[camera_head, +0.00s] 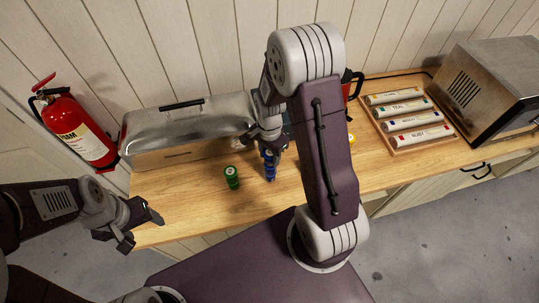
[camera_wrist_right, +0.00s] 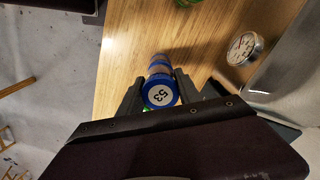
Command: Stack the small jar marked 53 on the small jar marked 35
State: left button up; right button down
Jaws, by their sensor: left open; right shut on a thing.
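The jar marked 53 (camera_wrist_right: 160,95) has a blue lid with a white number disc. It is between the fingers of my right gripper (camera_wrist_right: 158,84), which is shut on it. In the head view my right gripper (camera_head: 268,144) is over the counter, with blue (camera_head: 270,173) showing below its fingers. I cannot tell whether that is one jar or two stacked. A green jar (camera_head: 232,178) stands just left of it. I can read no 35 on any jar. My left gripper (camera_head: 143,228) is open and empty at the counter's front left edge.
A steel bread bin (camera_head: 190,125) stands behind the jars. A round dial (camera_wrist_right: 243,48) shows in the wrist view. A yellow-topped thing (camera_head: 323,138) is partly behind my right arm. A rack of labelled tubes (camera_head: 410,120) and a steel oven (camera_head: 490,85) stand right.

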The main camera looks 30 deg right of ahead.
aim_at(270, 153)
jog(key=shift+d+f, duration=0.1)
jog(key=shift+f, duration=0.1)
jog(key=shift+f+b, duration=0.4)
jog(key=shift+b, duration=0.05)
jog(key=c, duration=0.7)
grip_release()
jog(key=shift+c, duration=0.2)
jog(key=shift+r, duration=0.1)
notch_tip(270, 153, up, 9)
jog(key=shift+b, duration=0.55)
